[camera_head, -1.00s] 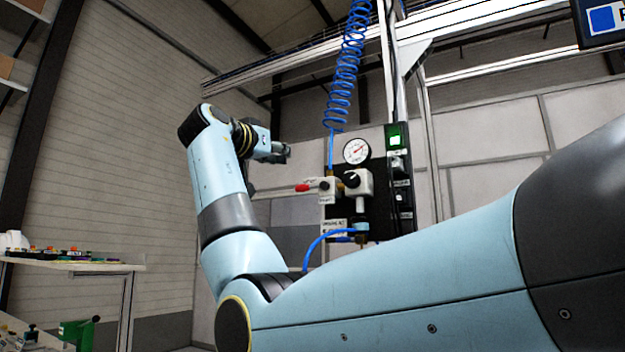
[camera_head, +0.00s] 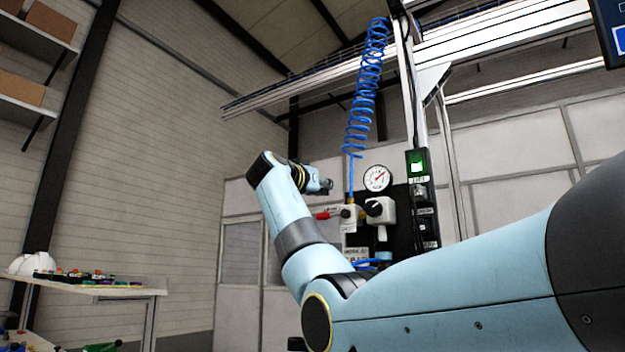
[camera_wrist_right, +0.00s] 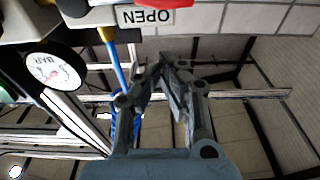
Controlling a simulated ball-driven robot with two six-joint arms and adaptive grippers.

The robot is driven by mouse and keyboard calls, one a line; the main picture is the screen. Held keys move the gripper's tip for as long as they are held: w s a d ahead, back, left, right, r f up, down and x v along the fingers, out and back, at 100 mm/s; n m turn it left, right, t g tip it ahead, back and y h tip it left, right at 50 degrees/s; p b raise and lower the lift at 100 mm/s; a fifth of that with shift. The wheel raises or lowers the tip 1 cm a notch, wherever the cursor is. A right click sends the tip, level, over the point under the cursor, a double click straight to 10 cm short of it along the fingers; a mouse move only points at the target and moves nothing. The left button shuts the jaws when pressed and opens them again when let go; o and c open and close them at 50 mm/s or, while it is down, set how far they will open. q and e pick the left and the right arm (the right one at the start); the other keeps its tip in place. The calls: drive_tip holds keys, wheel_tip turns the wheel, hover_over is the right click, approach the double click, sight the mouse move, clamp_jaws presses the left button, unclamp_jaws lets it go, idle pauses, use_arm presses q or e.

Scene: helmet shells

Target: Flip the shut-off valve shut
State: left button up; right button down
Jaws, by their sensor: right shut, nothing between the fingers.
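The shut-off valve (camera_head: 347,216) is a light-coloured block on the dark panel. Its red lever (camera_head: 326,214) points left in the head view. My right gripper (camera_head: 328,185) is shut and empty, just above the lever, seemingly apart from it. In the right wrist view the gripper (camera_wrist_right: 163,62) shows with its fingertips together. There, part of the red lever (camera_wrist_right: 165,3) shows at the top edge beside an upside-down OPEN label (camera_wrist_right: 146,17). Most of the valve is cut off in that view. My left gripper is not in view.
A round pressure gauge (camera_head: 377,178) sits above a regulator with a black knob (camera_head: 374,208). A coiled blue hose (camera_head: 366,90) hangs above the valve. A green-lit switch box (camera_head: 417,163) is to the right. A bench (camera_head: 100,291) with a white helmet (camera_head: 33,263) stands at left.

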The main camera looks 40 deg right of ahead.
sight(331, 215)
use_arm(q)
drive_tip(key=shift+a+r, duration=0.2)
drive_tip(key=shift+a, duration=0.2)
use_arm(e)
drive_tip(key=f, duration=0.2)
drive_tip(key=a+f, duration=0.1)
drive_tip(key=f, duration=0.1)
drive_tip(key=shift+s, duration=0.15)
